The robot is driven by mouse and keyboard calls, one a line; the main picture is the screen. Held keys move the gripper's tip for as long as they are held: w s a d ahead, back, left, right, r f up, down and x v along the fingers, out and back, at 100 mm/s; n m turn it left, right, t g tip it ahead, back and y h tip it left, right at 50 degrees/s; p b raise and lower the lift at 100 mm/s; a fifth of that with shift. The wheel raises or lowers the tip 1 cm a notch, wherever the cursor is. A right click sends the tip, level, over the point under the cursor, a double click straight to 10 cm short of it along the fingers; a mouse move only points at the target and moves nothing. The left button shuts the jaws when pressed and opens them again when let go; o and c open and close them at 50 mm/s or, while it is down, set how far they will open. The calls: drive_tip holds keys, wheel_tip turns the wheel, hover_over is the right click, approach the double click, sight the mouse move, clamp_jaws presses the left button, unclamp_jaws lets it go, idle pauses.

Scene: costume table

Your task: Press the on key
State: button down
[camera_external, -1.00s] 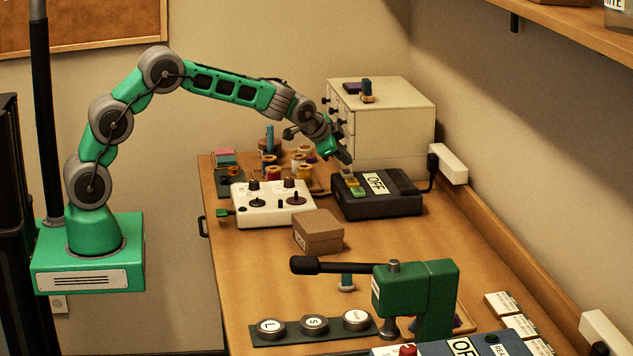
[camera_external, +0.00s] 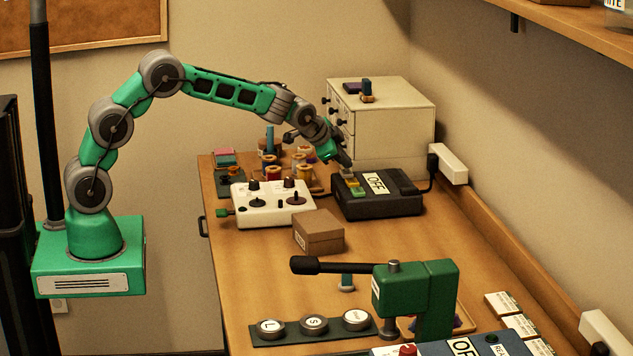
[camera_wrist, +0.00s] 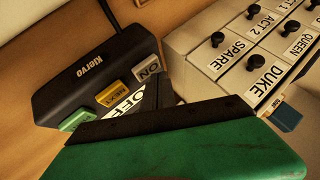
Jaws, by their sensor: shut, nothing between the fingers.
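The black box (camera_external: 385,205) with an OFF display (camera_external: 376,183) sits on the table at the foot of the drawer cabinet. In the wrist view the box (camera_wrist: 75,75) shows a row of keys: a pale ON key (camera_wrist: 147,70), a yellow NEXT key (camera_wrist: 112,93) and a green key (camera_wrist: 77,121). The OFF display (camera_wrist: 124,106) is partly covered by my gripper. My gripper (camera_external: 346,163) is shut and empty, with its tip just above the far end of the key row, where the ON key is. I cannot tell whether it touches.
A drawer cabinet (camera_external: 395,120) stands close behind the box. A white control box (camera_external: 272,212) with knobs is to its left, and a cardboard box (camera_external: 318,234) is in front. A green press (camera_external: 415,295) and a second OFF unit (camera_external: 470,345) are nearer.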

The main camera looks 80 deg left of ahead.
sight(344, 173)
drive_tip(key=shift+f+b, duration=0.45)
drive_tip(key=shift+f, duration=0.1)
idle(0.4)
drive_tip(key=shift+r, duration=0.15)
drive_tip(key=shift+r+p, duration=0.45)
drive_tip(key=shift+r, duration=0.4)
wheel_tip(344, 173, up, 6)
drive_tip(key=p, duration=0.2)
drive_tip(key=shift+p, duration=0.4)
drive_tip(key=c, duration=2.2)
unclamp_jaws()
